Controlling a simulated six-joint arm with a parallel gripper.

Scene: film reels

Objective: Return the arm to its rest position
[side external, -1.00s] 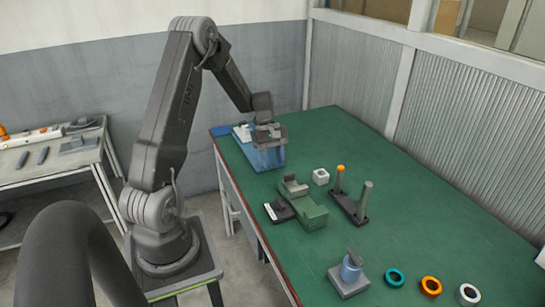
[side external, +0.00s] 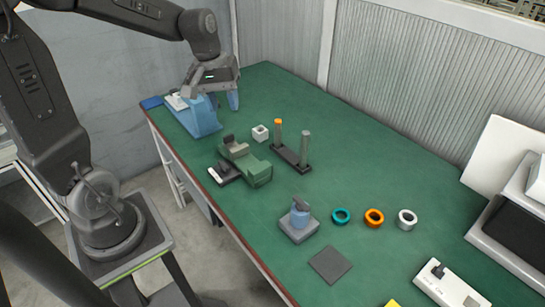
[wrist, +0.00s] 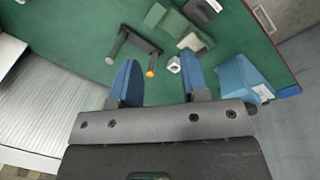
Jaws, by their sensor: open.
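My gripper (side external: 222,98) hangs over the far left part of the green table, beside the blue block-like stand (side external: 203,118). Its two blue fingers are apart in the wrist view (wrist: 159,62), with nothing held between them. A small white block (wrist: 174,65) shows in the gap, on the table beyond the fingers. The blue stand (wrist: 235,82) is to the right of the fingers there. Part of the stand is hidden behind the gripper in the side view.
A two-post rack (side external: 291,157), one post orange-tipped, and a green machine (side external: 250,168) stand mid-table. Nearer are a grey-based blue fixture (side external: 299,222) and teal (side external: 341,216), orange (side external: 374,218) and white (side external: 407,220) rings. A dark square pad (side external: 330,264) lies in front.

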